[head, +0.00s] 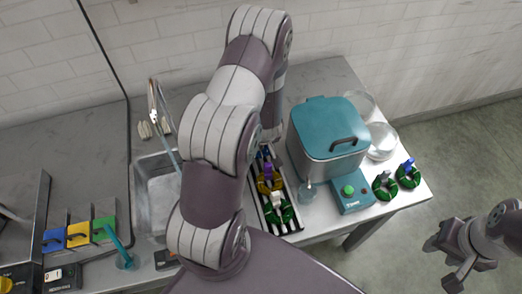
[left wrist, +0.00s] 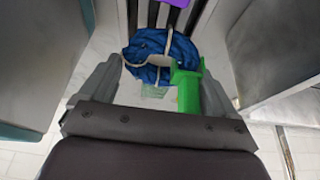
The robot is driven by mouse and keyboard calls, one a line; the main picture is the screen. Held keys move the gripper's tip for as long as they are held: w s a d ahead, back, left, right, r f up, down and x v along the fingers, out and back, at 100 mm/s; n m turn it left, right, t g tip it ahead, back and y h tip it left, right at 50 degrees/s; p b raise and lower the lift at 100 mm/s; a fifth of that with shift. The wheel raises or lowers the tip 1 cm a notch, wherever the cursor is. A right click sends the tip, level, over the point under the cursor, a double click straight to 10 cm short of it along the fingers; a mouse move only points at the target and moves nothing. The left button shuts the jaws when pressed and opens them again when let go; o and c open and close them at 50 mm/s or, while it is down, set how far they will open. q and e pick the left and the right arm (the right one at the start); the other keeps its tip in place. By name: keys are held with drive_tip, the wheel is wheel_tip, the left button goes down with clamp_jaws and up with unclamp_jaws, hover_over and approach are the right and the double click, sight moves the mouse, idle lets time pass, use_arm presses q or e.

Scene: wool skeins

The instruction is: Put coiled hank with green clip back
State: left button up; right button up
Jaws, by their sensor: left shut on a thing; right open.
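The coiled hank, blue with a pale band, (left wrist: 150,58) shows in the left wrist view with its green clip (left wrist: 187,88) near the right finger. My left gripper (left wrist: 155,88) is shut on this hank; the exact contact is hard to see. In the head view my left arm hides most of that gripper. Below the hank lies a dark-railed rack (head: 293,222). It holds a yellow hank with a purple clip (head: 265,184) and a green hank with a white clip (head: 285,216). My right gripper (head: 441,263) is open and empty, off the table's right side.
A teal-lidded metal box (head: 328,122) stands right of the rack. A teal device with a green button (head: 350,200) and two green hanks (head: 383,192) (head: 409,180) lie nearby. Clear dishes (head: 382,141) are behind. A sink (head: 157,190) is left. Coloured bins (head: 78,236) stand farther left.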

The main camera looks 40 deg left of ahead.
use_arm(q)
drive_tip(key=f, duration=0.4)
drive_tip(key=shift+w+f, duration=0.15)
drive_tip(key=shift+w, duration=0.1)
drive_tip(key=shift+s+f, duration=0.1)
drive_tip(key=shift+s, duration=0.05)
drive_tip(key=o, duration=0.7)
